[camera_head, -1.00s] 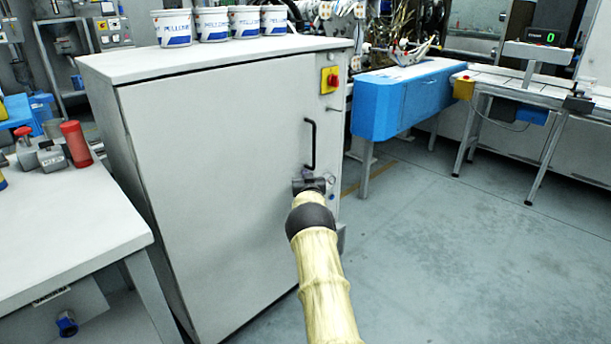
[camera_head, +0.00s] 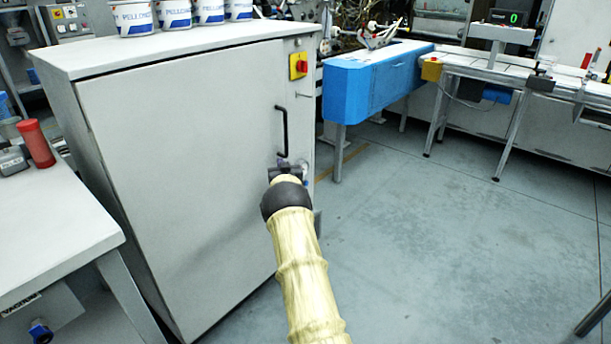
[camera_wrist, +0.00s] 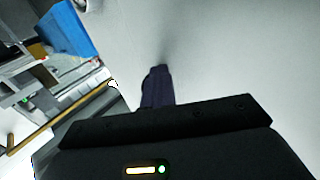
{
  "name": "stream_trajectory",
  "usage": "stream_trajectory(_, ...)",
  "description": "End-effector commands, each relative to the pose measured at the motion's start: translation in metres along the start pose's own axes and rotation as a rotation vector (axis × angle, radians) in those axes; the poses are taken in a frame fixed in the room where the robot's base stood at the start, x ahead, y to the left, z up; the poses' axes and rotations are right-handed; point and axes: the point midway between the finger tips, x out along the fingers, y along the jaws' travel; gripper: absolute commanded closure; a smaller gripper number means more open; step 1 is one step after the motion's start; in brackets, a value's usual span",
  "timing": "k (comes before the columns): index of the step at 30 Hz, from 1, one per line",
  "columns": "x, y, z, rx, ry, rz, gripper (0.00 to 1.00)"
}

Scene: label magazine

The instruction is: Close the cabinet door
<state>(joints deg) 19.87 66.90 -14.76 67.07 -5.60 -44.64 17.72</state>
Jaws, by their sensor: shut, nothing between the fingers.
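The cabinet (camera_head: 300,125) is a grey box with a wide door (camera_head: 180,160) on its front. The door looks flush with the frame or very nearly so; a thin dark line runs along its top edge. A black bar handle (camera_head: 282,132) is upright near the door's right edge. My gripper (camera_head: 284,164) is at the door just below the handle, at its right side. In the wrist view my shut fingers (camera_wrist: 157,88) point at the pale door face (camera_wrist: 230,50) and are at or very close to it. Exact contact is hard to tell.
White tubs (camera_head: 172,14) stand on the cabinet top. A red and yellow switch (camera_head: 298,66) is on the frame right of the door. A workbench (camera_head: 50,225) is at left. A blue conveyor unit (camera_head: 370,82) stands behind right. The floor (camera_head: 440,230) at right is clear.

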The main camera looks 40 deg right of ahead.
Motion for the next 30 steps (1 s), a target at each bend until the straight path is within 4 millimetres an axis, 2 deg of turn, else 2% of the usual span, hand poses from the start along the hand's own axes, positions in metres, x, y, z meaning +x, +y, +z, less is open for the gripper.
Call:
stream_trajectory(1,-0.006,0.009,-0.001,0.001,-0.006,0.009,1.0)
stream_trajectory(13,-0.061,0.059,0.004,-0.001,-0.016,0.026,1.0)
stream_trajectory(21,-0.087,0.07,0.005,-0.001,-0.014,0.013,1.0)
stream_trajectory(30,-0.088,0.071,0.006,-0.001,-0.014,0.012,1.0)
